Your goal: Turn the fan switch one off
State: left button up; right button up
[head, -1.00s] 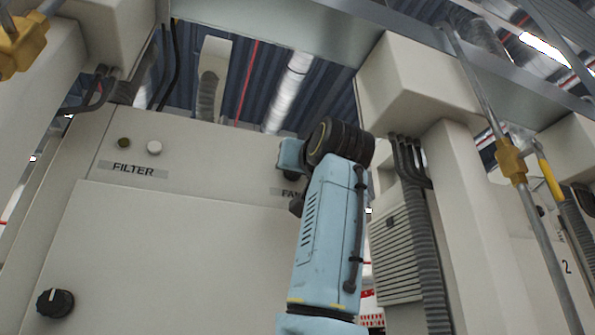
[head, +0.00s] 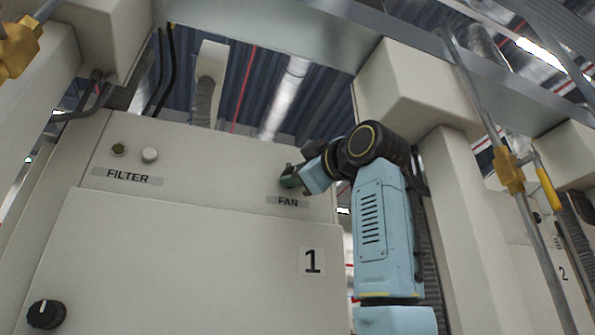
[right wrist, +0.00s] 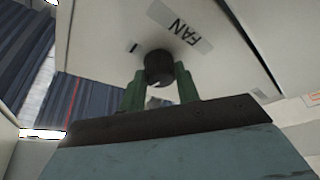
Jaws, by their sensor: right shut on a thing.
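The fan switch is a round black knob (right wrist: 160,68) on the cream panel, beside the FAN label (right wrist: 181,30) in the right wrist view. In the head view the FAN label (head: 288,202) sits just below my right gripper (head: 290,178), which covers most of the knob. The green fingers of my right gripper (right wrist: 160,88) are on either side of the knob and shut on it. A number 1 plate (head: 312,261) is on the panel below. My left gripper is not in view.
A FILTER label (head: 128,176) with a dark button (head: 119,150) and a white button (head: 150,155) is at the upper left of the panel. Another black knob (head: 45,314) is at the lower left. A beige column (head: 455,220) stands to the right of my arm.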

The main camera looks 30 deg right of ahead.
jog(key=shift+d+r+n+g+y+p, duration=0.1)
jog(key=shift+n+g+y+p, duration=0.35)
jog(key=shift+n, duration=1.35)
jog(key=o, duration=1)
jog(key=shift+s, duration=0.1)
jog(key=b+v, duration=0.5)
jog(key=v, duration=0.8)
jog(key=shift+s, duration=0.2)
jog(key=shift+r, duration=0.1)
